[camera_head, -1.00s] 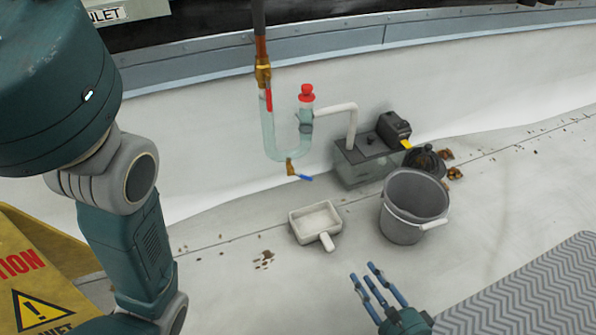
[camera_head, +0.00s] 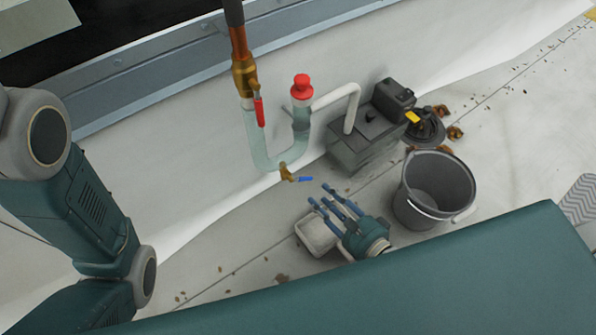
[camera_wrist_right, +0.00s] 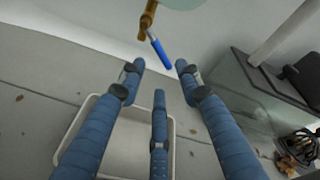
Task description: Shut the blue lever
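The blue lever (camera_head: 305,178) is a small handle on a brass valve (camera_head: 287,173) under the clear U-shaped trap (camera_head: 271,160). In the right wrist view the blue lever (camera_wrist_right: 160,51) slants down and to the right from the brass fitting (camera_wrist_right: 147,20), beyond the fingertips. My right gripper (camera_head: 328,198) has its blue fingers spread, open and empty, just below the lever and apart from it. In the right wrist view its fingers (camera_wrist_right: 160,75) point toward the lever. My left arm stands at the left; its gripper is out of view.
A white scoop-like tray (camera_head: 312,236) lies under my right gripper. A grey bucket (camera_head: 436,190) stands to the right. A grey tank with a pump (camera_head: 365,140) sits behind. A red lever (camera_head: 259,110) and red cap (camera_head: 301,86) are on the pipework.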

